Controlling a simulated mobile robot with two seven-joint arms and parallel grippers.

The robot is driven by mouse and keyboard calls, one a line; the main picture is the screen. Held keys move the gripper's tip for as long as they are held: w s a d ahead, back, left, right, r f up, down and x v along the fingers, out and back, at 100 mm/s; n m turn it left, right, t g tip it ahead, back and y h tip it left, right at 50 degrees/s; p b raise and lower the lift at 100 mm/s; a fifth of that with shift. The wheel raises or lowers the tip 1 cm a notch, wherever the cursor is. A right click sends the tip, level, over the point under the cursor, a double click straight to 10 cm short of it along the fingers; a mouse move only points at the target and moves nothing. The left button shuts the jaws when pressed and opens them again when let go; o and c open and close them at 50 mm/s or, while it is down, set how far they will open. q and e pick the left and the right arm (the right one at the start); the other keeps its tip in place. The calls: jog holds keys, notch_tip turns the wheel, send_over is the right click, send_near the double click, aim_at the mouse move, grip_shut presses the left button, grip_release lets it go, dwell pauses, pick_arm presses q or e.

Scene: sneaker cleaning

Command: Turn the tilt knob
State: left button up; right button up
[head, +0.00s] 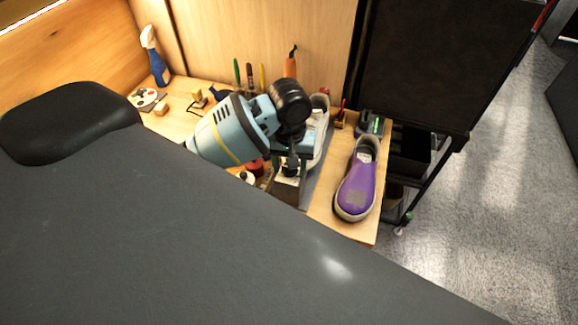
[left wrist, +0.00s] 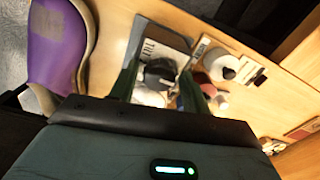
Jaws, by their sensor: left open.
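The tilt knob (left wrist: 159,72) is a small black knob in the left wrist view, beside a label that seems to read "TILT" (left wrist: 150,48). My left gripper (left wrist: 160,78) is open, with its two dark green fingers on either side of the knob. I cannot tell whether either finger touches it. In the head view my left gripper (head: 289,163) points down at the grey stand (head: 312,185), and the knob cannot be made out clearly there. A pale sneaker (head: 321,112) is partly hidden behind my left wrist. My right gripper is not in view.
A purple sneaker (head: 358,185) stands on the table right of the stand; it also shows in the left wrist view (left wrist: 55,45). An orange bottle (head: 290,66) and upright brushes stand behind. A blue spray bottle (head: 155,58) is at the back left. A black cart (head: 410,150) stands at right.

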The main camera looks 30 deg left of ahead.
pick_arm(q)
jog(key=shift+r, duration=2.5)
